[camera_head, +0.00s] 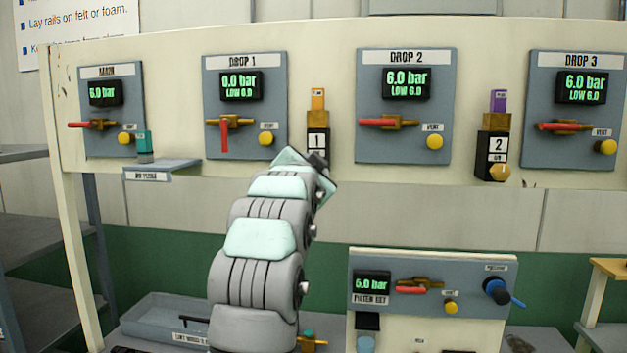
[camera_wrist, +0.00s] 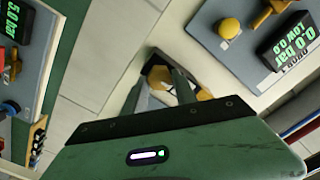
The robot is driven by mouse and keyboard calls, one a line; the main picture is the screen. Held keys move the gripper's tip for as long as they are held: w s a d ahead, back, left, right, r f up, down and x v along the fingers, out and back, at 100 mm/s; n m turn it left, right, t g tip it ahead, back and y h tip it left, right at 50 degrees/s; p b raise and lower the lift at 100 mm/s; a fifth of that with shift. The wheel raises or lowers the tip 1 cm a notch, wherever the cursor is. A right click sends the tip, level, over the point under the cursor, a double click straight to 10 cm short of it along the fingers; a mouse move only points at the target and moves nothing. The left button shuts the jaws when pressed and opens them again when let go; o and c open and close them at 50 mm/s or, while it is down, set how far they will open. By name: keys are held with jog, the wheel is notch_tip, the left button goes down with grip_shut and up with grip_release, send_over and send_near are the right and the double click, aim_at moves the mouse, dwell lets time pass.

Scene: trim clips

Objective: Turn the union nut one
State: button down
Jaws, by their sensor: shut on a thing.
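Union nut one (camera_wrist: 160,78) is a brass hex nut, seen in the wrist view between my fingers. In the head view my arm hides it, below the black block labelled 1 (camera_head: 318,142). My gripper (camera_wrist: 159,83) is shut on the nut, one finger on each side. In the head view the gripper is at the lower edge of the cream board, just under block 1. The drop 1 panel (camera_head: 278,90) reads 0.0 bar, and its red lever (camera_head: 224,135) hangs down.
Block 2 (camera_head: 496,146), with its own brass nut (camera_head: 500,172), is to the right. Main, drop 2 (camera_head: 405,135) and drop 3 panels have level levers. A small shelf (camera_head: 162,165) juts out left of my gripper. The filter set panel (camera_head: 432,285) stands lower right.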

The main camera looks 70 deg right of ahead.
jog(key=shift+m+b, duration=0.3)
jog(key=shift+m, duration=0.3)
jog(key=c, duration=1)
grip_release()
jog(key=shift+a, duration=0.1)
jog(key=b+v, duration=0.2)
jog(key=v, duration=0.8)
jog(key=shift+a, duration=0.3)
